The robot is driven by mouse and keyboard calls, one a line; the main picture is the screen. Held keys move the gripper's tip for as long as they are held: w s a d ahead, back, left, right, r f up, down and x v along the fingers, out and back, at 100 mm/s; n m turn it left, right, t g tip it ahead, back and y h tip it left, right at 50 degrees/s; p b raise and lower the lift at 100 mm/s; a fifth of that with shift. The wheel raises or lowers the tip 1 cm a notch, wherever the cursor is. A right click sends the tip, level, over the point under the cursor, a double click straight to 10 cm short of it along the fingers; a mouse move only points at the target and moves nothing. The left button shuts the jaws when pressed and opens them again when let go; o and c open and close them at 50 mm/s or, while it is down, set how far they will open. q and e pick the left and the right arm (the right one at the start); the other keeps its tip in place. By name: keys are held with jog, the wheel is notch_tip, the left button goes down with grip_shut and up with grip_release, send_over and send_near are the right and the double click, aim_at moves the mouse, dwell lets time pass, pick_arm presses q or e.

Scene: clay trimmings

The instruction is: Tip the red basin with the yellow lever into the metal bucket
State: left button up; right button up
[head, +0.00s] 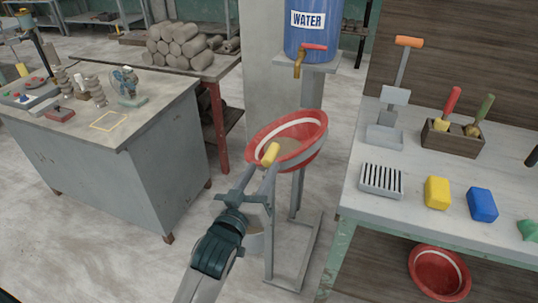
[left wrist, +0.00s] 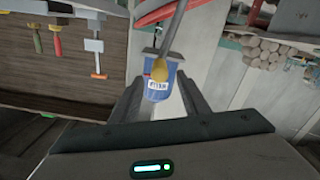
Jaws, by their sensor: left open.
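The red basin (head: 313,145) with a pale inner band sits on a grey metal stand and looks tilted in the head view. Its rim also shows at the top of the left wrist view (left wrist: 165,12). The yellow lever (head: 270,154) has its knob in front of the basin. My left gripper (head: 260,175) is open just below the knob; in the left wrist view the knob (left wrist: 160,70) appears between the fingers, with no visible contact. A grey shape low behind my gripper seems to be the metal bucket (head: 256,243), mostly hidden. My right gripper is not in view.
A blue water barrel (head: 318,35) with a tap stands behind the basin. A workbench (head: 352,205) with tools, sponges and a rack is on the right, a second red basin (head: 438,272) below. A grey cabinet (head: 165,160) is on the left, bare floor between.

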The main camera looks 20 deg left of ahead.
aim_at(265, 163)
pick_arm(q)
jog(key=shift+w+d+p, duration=0.1)
jog(key=shift+w+p, duration=0.2)
jog(key=shift+w, duration=2.8)
grip_shut()
